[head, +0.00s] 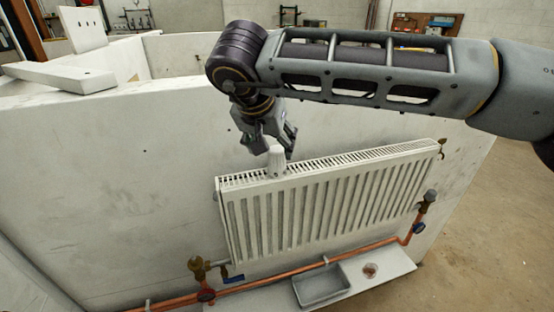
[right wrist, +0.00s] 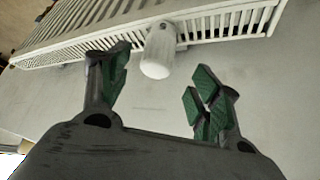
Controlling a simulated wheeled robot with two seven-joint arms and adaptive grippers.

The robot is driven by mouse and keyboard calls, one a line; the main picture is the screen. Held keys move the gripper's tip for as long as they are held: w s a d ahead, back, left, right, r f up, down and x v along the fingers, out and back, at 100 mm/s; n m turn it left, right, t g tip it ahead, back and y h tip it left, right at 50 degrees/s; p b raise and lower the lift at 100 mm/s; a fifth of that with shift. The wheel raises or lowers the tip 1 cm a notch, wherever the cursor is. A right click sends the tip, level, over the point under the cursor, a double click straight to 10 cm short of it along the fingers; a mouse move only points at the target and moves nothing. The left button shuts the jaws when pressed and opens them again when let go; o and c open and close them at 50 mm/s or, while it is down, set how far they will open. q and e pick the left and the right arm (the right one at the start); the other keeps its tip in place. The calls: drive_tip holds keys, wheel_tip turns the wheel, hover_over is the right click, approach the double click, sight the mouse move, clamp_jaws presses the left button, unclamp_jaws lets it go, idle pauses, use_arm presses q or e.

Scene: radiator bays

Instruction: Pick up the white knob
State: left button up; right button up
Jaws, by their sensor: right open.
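The white knob (head: 276,160) stands on the top grille of the white radiator (head: 320,195), near its left end. In the right wrist view the knob (right wrist: 159,51) shows between and just beyond the fingertips. My right gripper (head: 281,147) is open and empty, just above and behind the knob in the head view. In the wrist view its green-padded fingers (right wrist: 160,85) are spread wide, with the knob nearer the left finger. I see no finger touching the knob. My left gripper is not in view.
The radiator hangs on a pale wall panel (head: 120,180). Copper pipes (head: 270,283) with valves run below it. A grey tray (head: 321,286) and a small round dish (head: 370,270) sit on a low white shelf (head: 390,274). Open floor (head: 490,230) lies to the right.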

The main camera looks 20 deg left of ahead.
sight(277, 149)
drive_tip(key=shift+w, duration=0.1)
drive_tip(key=shift+w+d+f, duration=0.1)
drive_tip(key=shift+w+f, duration=0.3)
drive_tip(key=shift+f, duration=0.1)
drive_tip(key=p+x, duration=0.1)
drive_tip(key=x, duration=0.1)
drive_tip(key=shift+w+d+f, duration=0.1)
drive_tip(key=shift+w+f, duration=0.15)
drive_tip(key=shift+w, duration=0.1)
drive_tip(key=shift+w+f, duration=0.2)
drive_tip(key=shift+f, duration=0.2)
drive_tip(key=shift+c, duration=0.5)
drive_tip(key=c, duration=1.1)
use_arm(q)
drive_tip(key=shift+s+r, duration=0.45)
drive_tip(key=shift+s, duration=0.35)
